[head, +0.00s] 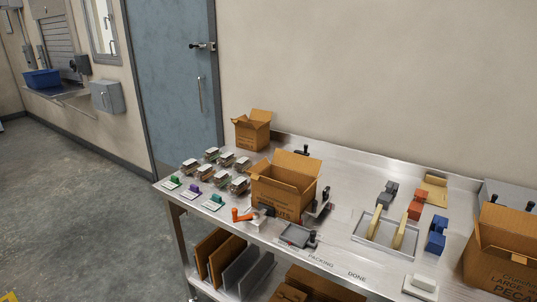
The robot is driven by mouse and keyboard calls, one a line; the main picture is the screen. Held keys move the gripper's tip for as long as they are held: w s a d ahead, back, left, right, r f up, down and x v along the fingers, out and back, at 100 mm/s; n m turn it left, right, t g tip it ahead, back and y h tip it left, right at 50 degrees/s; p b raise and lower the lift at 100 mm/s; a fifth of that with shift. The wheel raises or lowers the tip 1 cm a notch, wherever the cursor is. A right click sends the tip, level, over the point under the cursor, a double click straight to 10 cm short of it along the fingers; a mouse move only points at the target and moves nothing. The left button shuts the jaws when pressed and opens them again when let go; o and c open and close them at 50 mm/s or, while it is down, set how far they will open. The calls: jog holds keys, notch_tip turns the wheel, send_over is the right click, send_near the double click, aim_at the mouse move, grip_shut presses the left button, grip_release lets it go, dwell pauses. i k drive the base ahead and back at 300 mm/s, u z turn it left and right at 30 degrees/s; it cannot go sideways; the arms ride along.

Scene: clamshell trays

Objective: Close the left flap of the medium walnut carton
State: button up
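The medium carton (278,196) stands in the middle of the steel table, with printing ending in "UTS" on its front. Its top is open. A flap stands raised at the back (298,166), and another flap edge shows at its left side (262,170). The exact angle of the left flap is too small to tell. My gripper is not in view.
A small open carton (252,135) stands behind, and a large pecan carton (500,250) at the right. Several small clamshell trays (213,155) stand left.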

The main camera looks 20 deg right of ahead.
aim_at(257, 168)
jog(key=z, duration=0.1)
jog(key=i, duration=0.3)
jog(key=z, duration=0.15)
jog(key=k, duration=1.35)
jog(key=u, duration=0.25)
jog(key=i, duration=0.5)
jog(key=u, duration=0.65)
jog(key=i, duration=0.65)
jog(key=u, duration=0.5)
jog(key=i, duration=1.1)
